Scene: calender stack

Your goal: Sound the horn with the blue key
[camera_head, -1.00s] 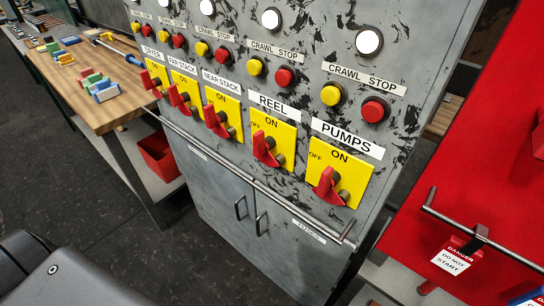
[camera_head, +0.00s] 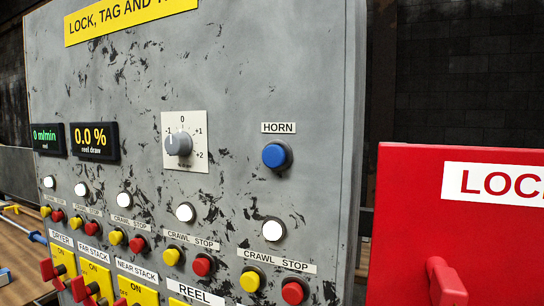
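The blue horn button (camera_head: 275,155) is on the upper right of the grey control panel (camera_head: 240,90), under a white label reading HORN (camera_head: 279,128). It is round, sits in a dark collar and faces me. Nothing covers it. Neither of my grippers shows in the head view.
Left of the horn are a grey rotary knob (camera_head: 179,145) and two displays, reading 0 m/min (camera_head: 48,139) and 0.0 % (camera_head: 95,140). Below are white lamps, yellow and red buttons, and red switch handles (camera_head: 84,290). A red lock box (camera_head: 455,225) stands at right.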

